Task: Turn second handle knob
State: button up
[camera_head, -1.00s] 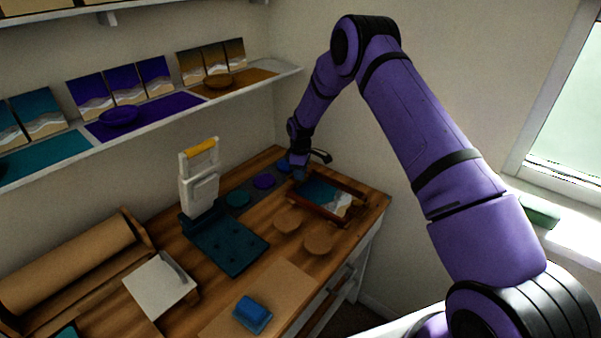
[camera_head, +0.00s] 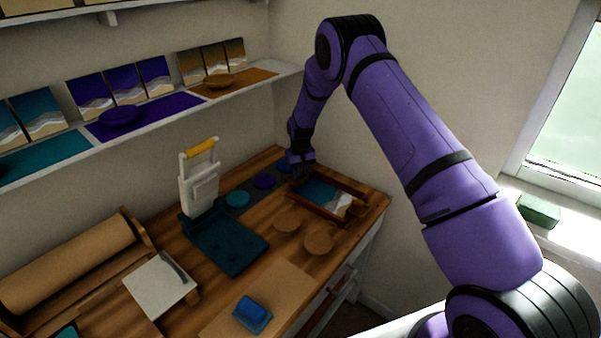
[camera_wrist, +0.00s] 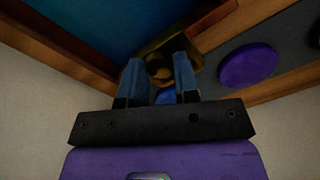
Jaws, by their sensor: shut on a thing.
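My gripper (camera_head: 299,175) is at the back-left corner of a wooden frame (camera_head: 322,212) on the far right of the bench. In the wrist view its two blue fingers (camera_wrist: 159,76) stand either side of a small brass-coloured knob (camera_wrist: 160,68), shut on it. The knob sits by the frame's corner, beside a dark brassy piece (camera_wrist: 185,40). The fingers cover part of it, so its turn angle is unclear. The frame holds a panel with a blue and sandy wave picture (camera_head: 322,192). The knob cannot be made out in the head view.
Purple (camera_head: 264,181) and teal (camera_head: 237,198) discs lie left of the frame. Two round wooden discs (camera_head: 288,220) lie in front. A white press with a yellow handle (camera_head: 200,180), a paper roll (camera_head: 65,262) and a blue block (camera_head: 252,314) occupy the bench. A shelf (camera_head: 150,118) runs above.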

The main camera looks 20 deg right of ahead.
jog(key=m, duration=0.4)
jog(key=shift+m, duration=0.3)
jog(key=m, duration=0.4)
jog(key=shift+m, duration=0.3)
jog(key=m, duration=0.4)
jog(key=shift+m, duration=2.4)
jog(key=o, duration=0.9)
jog(key=shift+o, duration=0.2)
